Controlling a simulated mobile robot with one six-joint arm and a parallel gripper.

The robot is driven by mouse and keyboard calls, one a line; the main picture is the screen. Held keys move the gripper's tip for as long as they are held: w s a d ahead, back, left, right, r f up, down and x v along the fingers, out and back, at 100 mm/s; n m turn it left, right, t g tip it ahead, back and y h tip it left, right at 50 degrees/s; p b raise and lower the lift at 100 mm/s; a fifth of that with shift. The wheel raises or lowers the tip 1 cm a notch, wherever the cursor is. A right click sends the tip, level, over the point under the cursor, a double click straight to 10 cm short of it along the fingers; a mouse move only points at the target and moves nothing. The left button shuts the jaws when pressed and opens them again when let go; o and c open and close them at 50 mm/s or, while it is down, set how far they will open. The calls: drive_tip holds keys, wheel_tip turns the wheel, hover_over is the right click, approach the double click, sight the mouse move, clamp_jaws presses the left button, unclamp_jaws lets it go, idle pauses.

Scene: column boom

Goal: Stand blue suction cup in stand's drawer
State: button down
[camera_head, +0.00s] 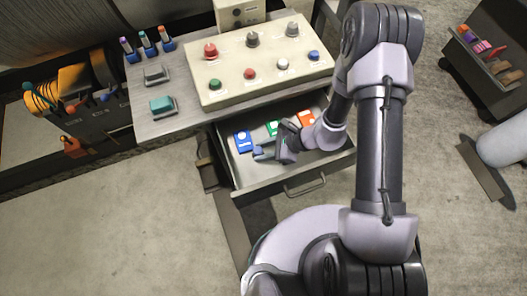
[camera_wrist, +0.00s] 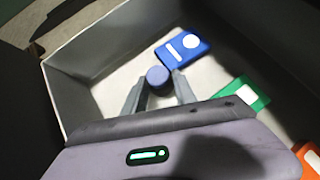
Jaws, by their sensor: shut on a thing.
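I cannot tell whether the cup touches the floor. The stand's drawer (camera_head: 318,176) is pulled open; its pale wall (camera_wrist: 120,42) shows in the wrist view. In the head view my gripper (camera_head: 262,152) is inside the drawer at its left part, and the cup is hard to make out there.
In the drawer lie a blue card (camera_head: 243,141), a green card (camera_head: 272,128) and an orange card (camera_head: 306,118); the blue one (camera_wrist: 183,48) is just beyond my fingertips. A control box (camera_head: 230,88) with knobs and buttons stands on the stand's top. Open floor lies in front.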

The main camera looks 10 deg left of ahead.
drive_tip(key=shift+f, duration=0.25)
drive_tip(key=shift+f, duration=0.2)
drive_tip(key=c, duration=1)
unclamp_jaws()
drive_tip(key=shift+r, duration=0.1)
